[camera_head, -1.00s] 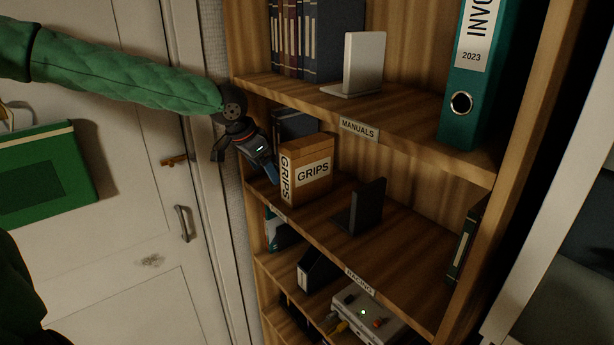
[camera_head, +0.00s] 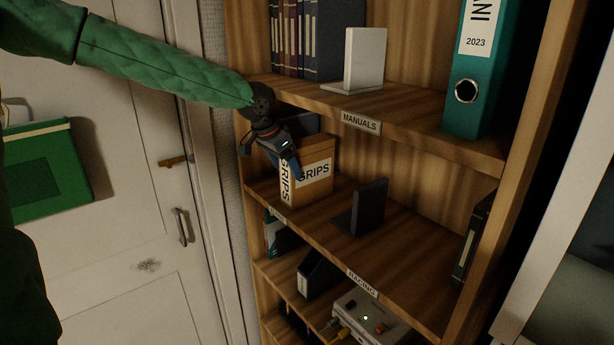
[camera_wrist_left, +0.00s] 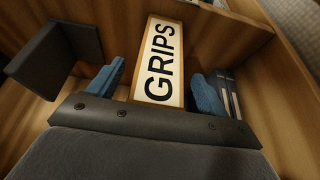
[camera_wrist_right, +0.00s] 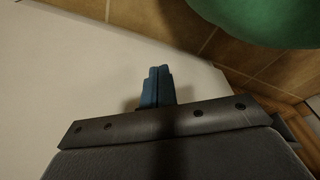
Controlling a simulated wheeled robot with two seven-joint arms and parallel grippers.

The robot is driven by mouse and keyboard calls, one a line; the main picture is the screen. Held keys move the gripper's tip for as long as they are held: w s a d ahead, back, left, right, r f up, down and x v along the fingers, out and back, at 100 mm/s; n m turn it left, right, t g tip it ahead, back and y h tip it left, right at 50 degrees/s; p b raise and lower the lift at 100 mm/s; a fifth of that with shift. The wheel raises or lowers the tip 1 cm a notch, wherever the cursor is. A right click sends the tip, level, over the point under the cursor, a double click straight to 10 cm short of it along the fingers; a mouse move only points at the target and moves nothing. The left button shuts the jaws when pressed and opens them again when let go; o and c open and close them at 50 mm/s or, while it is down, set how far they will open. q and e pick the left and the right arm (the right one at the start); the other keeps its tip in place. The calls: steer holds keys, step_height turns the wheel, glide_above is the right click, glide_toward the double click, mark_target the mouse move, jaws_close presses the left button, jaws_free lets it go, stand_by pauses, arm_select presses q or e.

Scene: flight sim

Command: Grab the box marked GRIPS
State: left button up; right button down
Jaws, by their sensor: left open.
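The box marked GRIPS (camera_head: 318,172) is a brown wooden box with white labels, standing upright on the middle shelf. In the left wrist view its label (camera_wrist_left: 160,62) lies between the two blue fingers. My left gripper (camera_head: 286,165) is open in front of the box's left part and partly covers its labels. In the left wrist view my left gripper (camera_wrist_left: 155,92) has one finger on each side of the box; I cannot tell whether they touch it. My right gripper (camera_wrist_right: 157,87) is shut and empty, with its blue fingers together, over a pale surface.
A black bookend (camera_head: 362,207) stands right of the box on the same shelf (camera_head: 400,245). The MANUALS shelf (camera_head: 410,125) is close above my left gripper. Dark books (camera_head: 300,124) are behind the box. A door (camera_head: 120,250) is at the left.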

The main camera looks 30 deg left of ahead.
arm_select(q)
steer(key=shift+c, duration=0.2)
steer(key=c, duration=1.3)
